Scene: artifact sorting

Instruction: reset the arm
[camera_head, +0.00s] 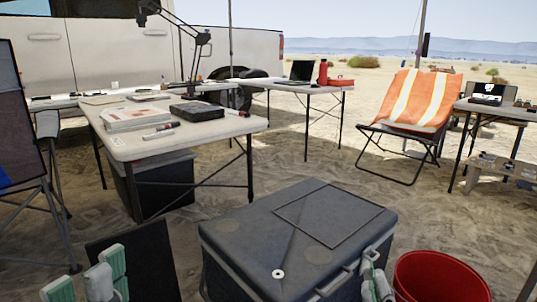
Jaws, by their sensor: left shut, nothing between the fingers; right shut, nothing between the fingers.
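My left gripper (97,276) shows at the bottom left edge of the head view, with pale green and white parts. It is shut and empty, in front of a dark panel. My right gripper (374,279) shows at the bottom edge right of centre, between the dark cooler box (240,235) and a red bucket (440,277). It is shut and empty, close to the box's handle side. The lower parts of both grippers are cut off by the frame edge. I cannot tell whether the right one touches the box.
A folding table (225,128) with books, a black case (197,111) and markers stands ahead to the left. Other tables stand behind it and at the right. An orange striped chair (411,100) stands at the back right. Open sand lies between the box and the chair.

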